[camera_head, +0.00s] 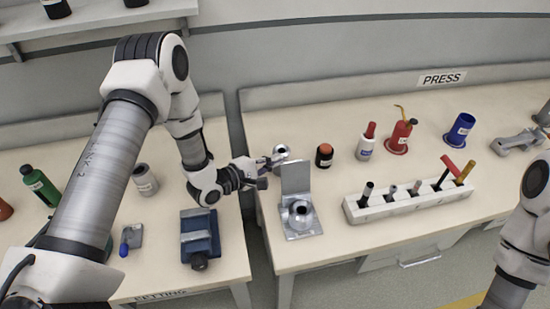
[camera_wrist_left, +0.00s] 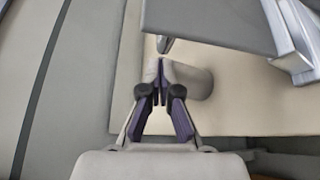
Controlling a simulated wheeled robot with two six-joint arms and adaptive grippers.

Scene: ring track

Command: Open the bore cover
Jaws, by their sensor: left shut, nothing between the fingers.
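The metal bore fixture (camera_head: 302,222) stands near the front left corner of the right-hand bench, with its dark round bore showing from above. A grey plate, which looks like the bore cover (camera_head: 295,177), stands upright at its back edge, clear of the bore. The plate also seems to show at the top of the left wrist view (camera_wrist_left: 205,20). My left gripper (camera_head: 267,167) is just left of and behind the upright plate. Its fingers are shut and empty in the left wrist view (camera_wrist_left: 160,75); I see no clear contact with the plate. My right gripper is out of view.
A silver round part (camera_head: 281,152) sits behind the plate, close to my left fingers. A dark jar with an orange lid (camera_head: 324,156) stands to its right. A white tool rack (camera_head: 410,204) is right of the fixture. A gap separates the two benches.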

